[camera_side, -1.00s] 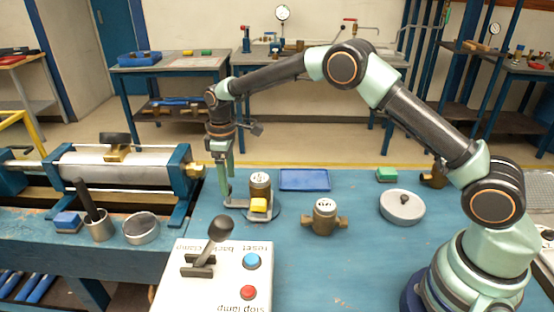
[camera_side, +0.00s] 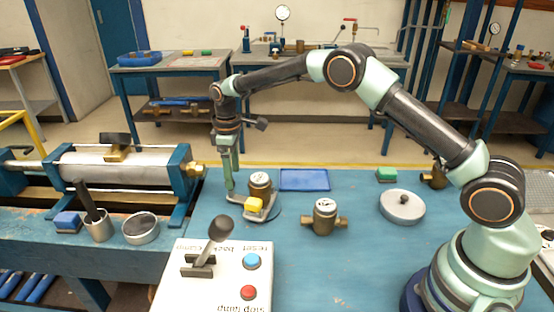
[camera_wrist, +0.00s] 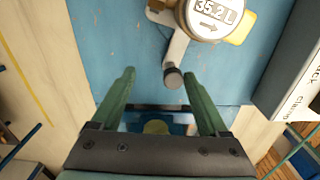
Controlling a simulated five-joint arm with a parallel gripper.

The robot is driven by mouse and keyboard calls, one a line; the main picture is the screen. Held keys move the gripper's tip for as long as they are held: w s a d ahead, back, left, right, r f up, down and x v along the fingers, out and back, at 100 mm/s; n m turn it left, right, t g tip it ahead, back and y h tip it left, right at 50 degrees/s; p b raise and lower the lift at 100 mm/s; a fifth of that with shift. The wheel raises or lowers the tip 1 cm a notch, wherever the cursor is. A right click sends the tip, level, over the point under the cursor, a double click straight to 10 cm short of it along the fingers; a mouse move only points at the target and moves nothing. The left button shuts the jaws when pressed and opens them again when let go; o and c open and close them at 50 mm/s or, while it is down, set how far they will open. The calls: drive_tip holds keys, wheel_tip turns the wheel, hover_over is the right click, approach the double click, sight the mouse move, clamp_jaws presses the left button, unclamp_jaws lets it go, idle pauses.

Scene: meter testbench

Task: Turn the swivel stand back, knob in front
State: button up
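A pale arm ends in a dark round knob (camera_wrist: 173,77). My gripper (camera_wrist: 159,76) is open, with the knob between its green fingertips, nearer the right finger. I cannot tell whether they touch. In the side view my gripper (camera_side: 230,194) points down left of the meter.
A white control box (camera_side: 215,275) with a lever and two buttons stands in front. A clamp bench (camera_side: 120,175) is at the left.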

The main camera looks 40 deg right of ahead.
drive_tip(key=o, duration=0.4)
drive_tip(key=shift+c, duration=0.2)
drive_tip(key=shift+r, duration=2.75)
drive_tip(key=m, duration=0.2)
drive_tip(key=a+r+m, duration=0.1)
drive_tip(key=m, duration=0.1)
drive_tip(key=r+m, duration=0.1)
drive_tip(key=m, duration=0.1)
drive_tip(key=shift+s+a+r+m, duration=0.25)
drive_tip(key=shift+s+a+m, duration=0.05)
drive_tip(key=shift+s+m, duration=0.1)
drive_tip(key=shift+f, duration=2.85)
drive_tip(key=shift+f, duration=0.35)
